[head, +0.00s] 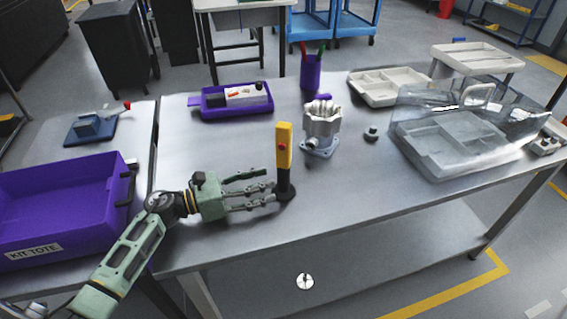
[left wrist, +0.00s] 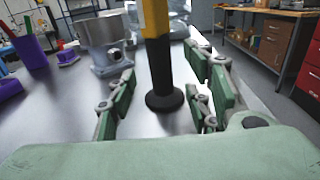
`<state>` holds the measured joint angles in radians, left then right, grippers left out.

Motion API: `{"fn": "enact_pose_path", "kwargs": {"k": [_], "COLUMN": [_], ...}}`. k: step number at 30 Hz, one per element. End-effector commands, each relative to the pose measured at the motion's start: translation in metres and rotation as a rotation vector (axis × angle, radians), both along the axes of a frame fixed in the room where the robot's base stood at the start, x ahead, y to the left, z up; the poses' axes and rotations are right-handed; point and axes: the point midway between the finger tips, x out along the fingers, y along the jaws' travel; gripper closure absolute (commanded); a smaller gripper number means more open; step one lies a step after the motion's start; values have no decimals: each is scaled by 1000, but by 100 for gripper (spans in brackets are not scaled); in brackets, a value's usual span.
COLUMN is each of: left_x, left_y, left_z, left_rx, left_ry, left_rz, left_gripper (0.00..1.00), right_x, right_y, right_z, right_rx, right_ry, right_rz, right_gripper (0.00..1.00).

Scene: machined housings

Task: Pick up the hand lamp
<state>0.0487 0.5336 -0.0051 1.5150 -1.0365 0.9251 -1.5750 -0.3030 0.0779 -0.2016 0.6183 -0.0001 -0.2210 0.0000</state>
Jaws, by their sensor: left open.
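The hand lamp (head: 284,160) stands upright on the metal table. It has a yellow upper body with a red button, a black lower body and a round black foot. My left gripper (head: 272,188) comes in from the left, low over the table, with its fingers reaching to the lamp. In the left wrist view the lamp (left wrist: 158,60) stands between the open fingers of my left gripper (left wrist: 160,100), with gaps at both sides. The lamp's top is cut off there. My right gripper is not in view.
A machined metal housing (head: 322,127) stands just behind and right of the lamp. A small black knob (head: 371,134), a clear-covered tray (head: 455,140) and a purple tray (head: 237,102) are farther off. A purple kit tote (head: 60,205) is at left. The table front is clear.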

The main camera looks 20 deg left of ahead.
Motion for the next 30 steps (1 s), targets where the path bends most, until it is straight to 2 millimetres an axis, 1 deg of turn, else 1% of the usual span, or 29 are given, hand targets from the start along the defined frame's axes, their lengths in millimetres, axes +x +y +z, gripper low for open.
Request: {"fn": "enact_pose_path", "kwargs": {"k": [5,6,9,12,15,21,23,30], "left_x": [14,18,29,36,39,39,39,39], "left_y": [-17,-24,-37,-46,-49,-50,-50,-50], "left_z": [4,5,4,3,1,0,0,0], "left_rx": [-4,-5,-4,-4,-1,0,0,-1], "left_ry": [0,0,0,0,2,1,2,2], "left_rz": [1,0,0,0,1,1,0,0], "left_gripper": [54,54,54,54,54,54,57,78], "right_x": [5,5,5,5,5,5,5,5], "right_y": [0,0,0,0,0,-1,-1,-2], "right_z": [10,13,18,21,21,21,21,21], "right_rx": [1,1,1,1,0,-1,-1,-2], "right_ry": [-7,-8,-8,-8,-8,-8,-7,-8], "right_rz": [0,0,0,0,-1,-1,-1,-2], "right_gripper": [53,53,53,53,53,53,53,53]}}
